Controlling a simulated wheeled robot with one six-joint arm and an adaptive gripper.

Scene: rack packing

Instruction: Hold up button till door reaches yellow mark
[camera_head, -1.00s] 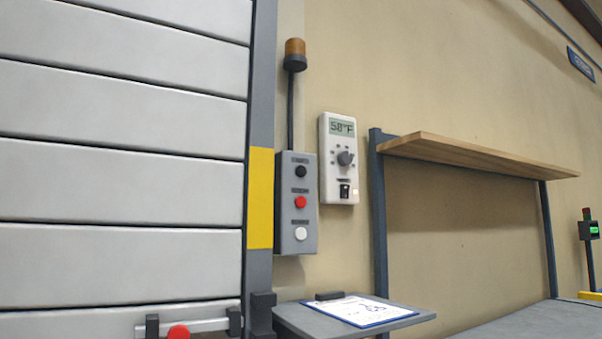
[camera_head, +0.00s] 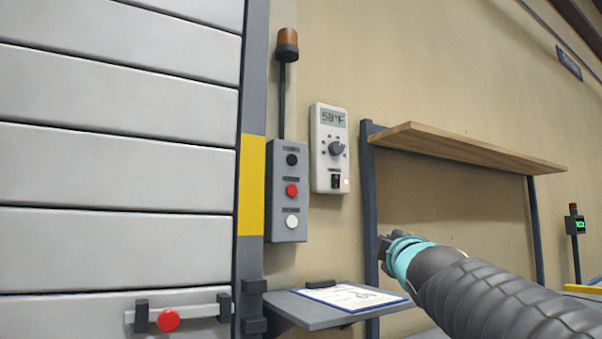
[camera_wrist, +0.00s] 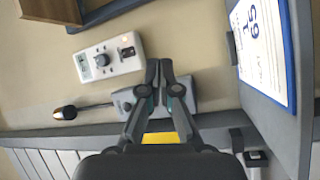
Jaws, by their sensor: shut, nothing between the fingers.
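The grey button box (camera_head: 287,190) hangs on the wall just right of the door post. It has a black top button (camera_head: 292,160), a red middle button (camera_head: 292,190) and a white bottom button (camera_head: 292,222); their labels are too small to read. The pale panelled door (camera_head: 110,165) fills the left side, down across the height of the yellow mark (camera_head: 251,185) on its post. My gripper (camera_head: 384,243) is right of and lower than the box in the head view. In the wrist view my gripper (camera_wrist: 160,68) is shut and empty, partly hiding the box (camera_wrist: 188,88).
A white 58°F control unit (camera_head: 330,148) is right of the box. A small shelf (camera_head: 335,315) with a clipboard (camera_head: 345,295) juts out below. An amber beacon (camera_head: 287,42) stands above the box. A wooden shelf (camera_head: 465,148) and a red-knobbed door latch (camera_head: 180,317) flank the area.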

